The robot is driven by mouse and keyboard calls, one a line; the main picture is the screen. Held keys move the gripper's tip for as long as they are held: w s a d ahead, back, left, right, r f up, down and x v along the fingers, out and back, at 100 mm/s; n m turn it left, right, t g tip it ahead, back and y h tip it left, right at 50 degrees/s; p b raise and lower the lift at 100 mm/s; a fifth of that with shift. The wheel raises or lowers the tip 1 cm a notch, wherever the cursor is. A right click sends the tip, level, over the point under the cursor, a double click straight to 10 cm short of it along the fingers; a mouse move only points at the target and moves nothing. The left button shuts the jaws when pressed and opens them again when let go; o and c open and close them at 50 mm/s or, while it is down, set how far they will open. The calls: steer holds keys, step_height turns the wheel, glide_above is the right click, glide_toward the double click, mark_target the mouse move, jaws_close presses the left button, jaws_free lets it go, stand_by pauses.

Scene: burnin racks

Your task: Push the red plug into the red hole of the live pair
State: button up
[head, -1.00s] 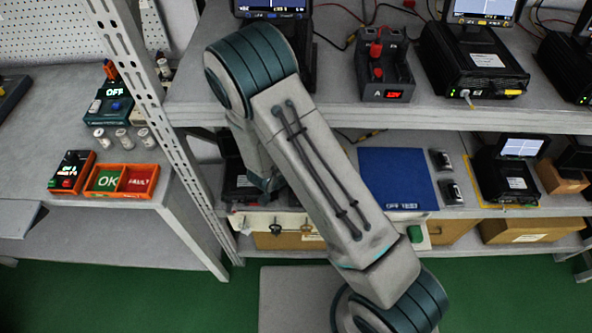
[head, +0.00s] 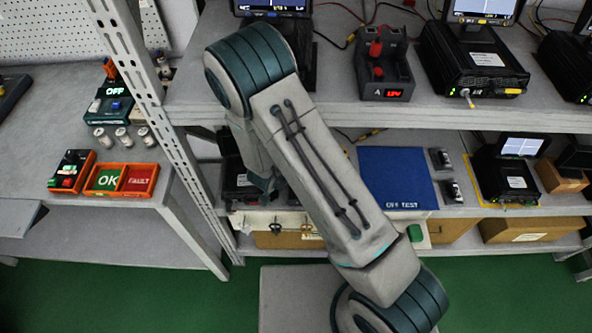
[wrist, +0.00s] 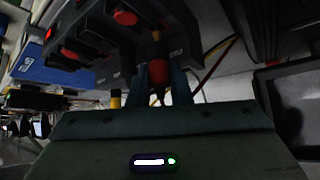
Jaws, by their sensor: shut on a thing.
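In the wrist view my gripper (wrist: 160,92) is shut on the red plug (wrist: 157,71), which is dark at its lower end between the fingers. The plug's front end points at a dark block (wrist: 178,42) with red round parts, one of them a red disc (wrist: 125,17). The plug's tip is close to the block, but I cannot tell whether it is in a hole. In the head view my arm hides the gripper and plug. A dark block marked A (head: 385,75) with a red lit display and red parts stands on the upper shelf there.
A black unit with a screen (head: 475,65) and cables stands right of block A. A blue mat (head: 395,178) lies on the lower shelf. A yellow-tipped part (wrist: 115,98) is left of my gripper. An orange tray marked OK and FAULT (head: 125,180) is on the left bench.

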steer(key=shift+f+b, duration=0.4)
steer(key=shift+f, duration=0.3)
stand_by(0.6)
steer(key=shift+r, duration=0.1)
steer(key=shift+r+p, duration=1.25)
steer(key=shift+p, duration=0.05)
steer(key=shift+f+b, duration=0.6)
steer(key=shift+f, duration=0.8)
stand_by(2.6)
steer(key=shift+r, duration=0.25)
steer(key=shift+r+p, duration=1.15)
steer(key=shift+p, duration=0.05)
